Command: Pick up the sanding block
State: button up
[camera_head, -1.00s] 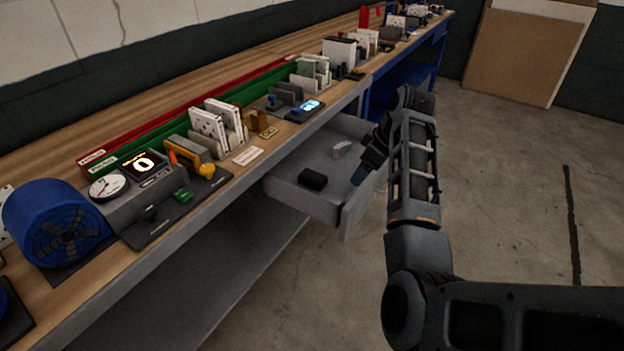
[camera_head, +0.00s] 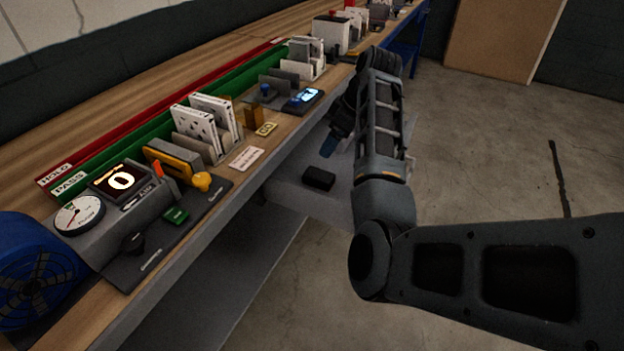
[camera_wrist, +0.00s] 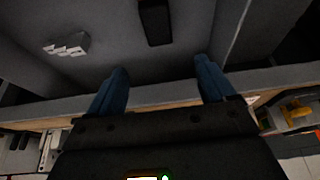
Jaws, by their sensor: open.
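A dark block (camera_head: 319,178), which looks like the sanding block, lies in the open grey drawer (camera_head: 285,195) under the workbench. In the wrist view the dark block (camera_wrist: 155,22) is at the top middle, beyond the fingertips and roughly in line with the gap between them. My gripper (camera_wrist: 160,72) is open and empty, its two blue fingers apart. In the head view my gripper (camera_head: 330,144) is beside the bench edge, just above the block in the picture. Its height over the drawer is hard to tell.
A small pale item (camera_wrist: 67,45) lies in the drawer left of the block in the wrist view. The workbench (camera_head: 225,185) overhangs the drawer and carries a gauge (camera_head: 78,214), boxed filters (camera_head: 205,122) and a blue fan (camera_head: 38,270).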

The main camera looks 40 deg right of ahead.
jog(key=b, duration=0.6)
send_near(320, 175)
jog(key=shift+x, duration=0.95)
jog(key=shift+p+x, duration=0.4)
jog(key=shift+x, duration=3.35)
jog(key=shift+c, duration=0.4)
jog(key=c, duration=1)
